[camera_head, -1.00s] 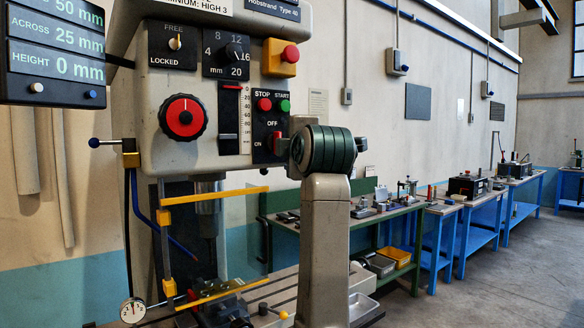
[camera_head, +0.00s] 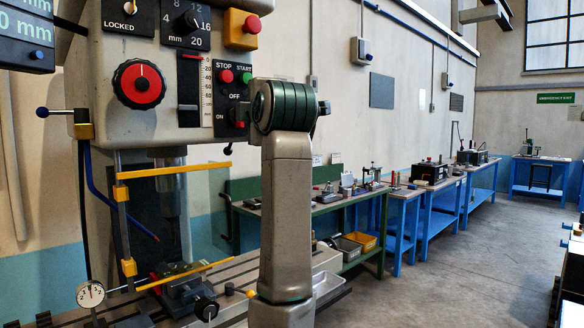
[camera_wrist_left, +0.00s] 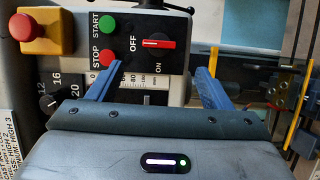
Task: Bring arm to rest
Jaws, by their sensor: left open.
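In the head view my left arm (camera_head: 287,190) stands in front of the drill press, with its dark green joint (camera_head: 286,107) just right of the switch panel. The gripper itself does not show there. In the left wrist view my left gripper (camera_wrist_left: 160,68) has its two blue fingers apart with nothing held between them. Behind the fingers is the panel with the green START button (camera_wrist_left: 107,23), the red STOP button (camera_wrist_left: 103,58) and the red ON/OFF switch (camera_wrist_left: 159,44). I cannot tell how far the fingers are from the panel. My right gripper is not in view.
The drill press (camera_head: 142,125) fills the left side, with yellow guard bars (camera_head: 176,170) and a dial gauge (camera_head: 90,294) low down. A green bench (camera_head: 336,205) and several blue benches (camera_head: 437,212) line the wall. The floor (camera_head: 470,270) at right is open.

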